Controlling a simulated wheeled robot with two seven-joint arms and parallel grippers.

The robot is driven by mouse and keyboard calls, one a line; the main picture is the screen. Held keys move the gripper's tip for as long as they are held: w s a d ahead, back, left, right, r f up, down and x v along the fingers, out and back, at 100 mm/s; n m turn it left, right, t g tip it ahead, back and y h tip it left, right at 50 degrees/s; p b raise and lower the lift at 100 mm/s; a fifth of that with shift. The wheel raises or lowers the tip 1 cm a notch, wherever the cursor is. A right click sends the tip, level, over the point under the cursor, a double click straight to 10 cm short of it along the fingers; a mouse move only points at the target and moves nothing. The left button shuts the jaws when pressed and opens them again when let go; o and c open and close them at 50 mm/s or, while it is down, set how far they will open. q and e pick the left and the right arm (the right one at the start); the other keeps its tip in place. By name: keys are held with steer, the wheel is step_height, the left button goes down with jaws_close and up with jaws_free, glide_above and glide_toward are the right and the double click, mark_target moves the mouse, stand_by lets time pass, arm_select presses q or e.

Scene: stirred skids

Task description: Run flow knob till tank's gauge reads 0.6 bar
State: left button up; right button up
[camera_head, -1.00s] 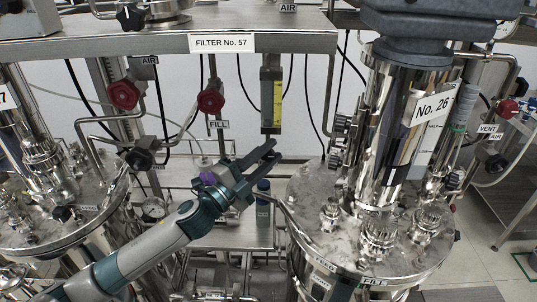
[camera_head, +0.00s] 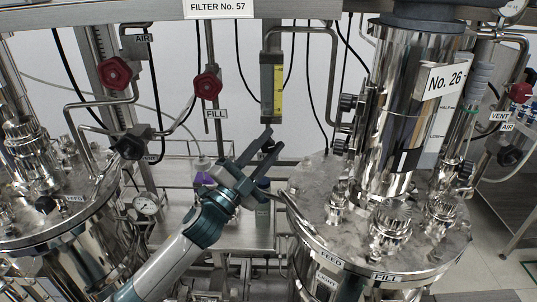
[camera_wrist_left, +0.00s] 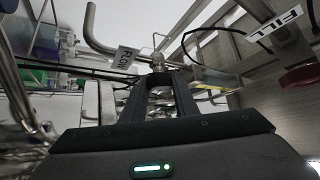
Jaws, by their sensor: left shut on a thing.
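My left gripper (camera_head: 272,139) is just below the flow meter with the yellow scale (camera_head: 272,92). In the left wrist view its two fingers (camera_wrist_left: 160,80) close on a small metallic part beside the FLOW tag (camera_wrist_left: 126,60). I take this part to be the flow knob, mostly hidden by the fingers. Another gauge (camera_head: 513,8) is cut off at the top right. My right gripper is not in view.
Red valve knobs (camera_head: 116,73) and (camera_head: 207,87) hang on pipes left of the flow meter. The steel tank No. 26 (camera_head: 318,190) stands close on the right, another tank (camera_head: 50,225) on the left. A bottle (camera_head: 263,210) is behind my gripper.

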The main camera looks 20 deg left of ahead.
arm_select(q)
steer(key=o, duration=1.1)
steer(key=shift+s+f, duration=0.1)
steer(key=shift+s+a+f, duration=0.2)
steer(key=shift+s+f, duration=0.1)
steer(key=shift+s, duration=0.05)
arm_select(e)
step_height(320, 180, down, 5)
steer(key=b, duration=0.5)
arm_select(q)
steer(key=b+v, duration=0.2)
steer(key=v, duration=1.4)
steer(key=shift+s+r, duration=0.15)
steer(key=shift+s, duration=0.1)
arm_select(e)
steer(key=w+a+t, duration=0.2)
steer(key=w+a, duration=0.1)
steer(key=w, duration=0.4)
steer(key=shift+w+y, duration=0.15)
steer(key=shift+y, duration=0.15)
